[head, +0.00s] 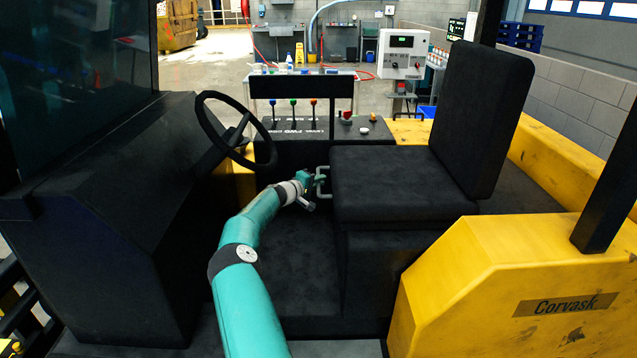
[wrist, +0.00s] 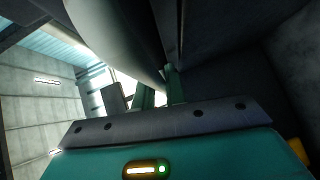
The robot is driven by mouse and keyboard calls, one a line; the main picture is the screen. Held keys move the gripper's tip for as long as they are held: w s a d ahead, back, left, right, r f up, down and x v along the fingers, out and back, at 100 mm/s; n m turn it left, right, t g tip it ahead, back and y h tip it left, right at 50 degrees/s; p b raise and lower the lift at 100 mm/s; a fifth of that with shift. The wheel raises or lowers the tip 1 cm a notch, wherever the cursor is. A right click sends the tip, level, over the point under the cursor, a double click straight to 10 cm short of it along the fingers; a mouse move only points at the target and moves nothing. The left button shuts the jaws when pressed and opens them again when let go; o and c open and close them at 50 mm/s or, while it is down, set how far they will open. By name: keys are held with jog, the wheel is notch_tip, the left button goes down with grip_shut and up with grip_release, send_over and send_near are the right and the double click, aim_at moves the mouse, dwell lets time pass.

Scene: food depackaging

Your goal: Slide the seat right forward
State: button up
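The black seat (head: 391,183) is on the right of the cab in the head view, with its cushion on a black base and its tall backrest upright behind. A pale grey bar handle (head: 323,194) sticks out from the front of the seat, level with the cushion. My teal gripper (head: 317,181) is at this handle, its fingertips overlapping the handle's outer bar. In the wrist view a large pale curved bar (wrist: 115,35) runs down to my two teal fingers (wrist: 160,93). The fingers stand slightly apart there. Whether they press on the bar is hidden.
A black steering wheel (head: 228,128) and dashboard (head: 90,220) stand left of my arm. A lever console (head: 315,135) is behind the gripper. A yellow body panel (head: 500,285) is at the front right. The floor between dashboard and seat is clear except for my arm.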

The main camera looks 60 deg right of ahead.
grip_shut()
jog(key=shift+w+a, duration=0.35)
jog(key=shift+w, duration=0.35)
jog(key=shift+w+a, duration=0.35)
jog(key=shift+w, duration=0.4)
jog(key=shift+w+a, duration=0.35)
jog(key=shift+w, duration=0.35)
jog(key=o, duration=0.5)
grip_release()
jog(key=shift+w+a, duration=0.1)
jog(key=shift+o, duration=0.2)
jog(key=shift+s, duration=0.2)
jog(key=v, duration=1.3)
jog(key=shift+a, duration=0.2)
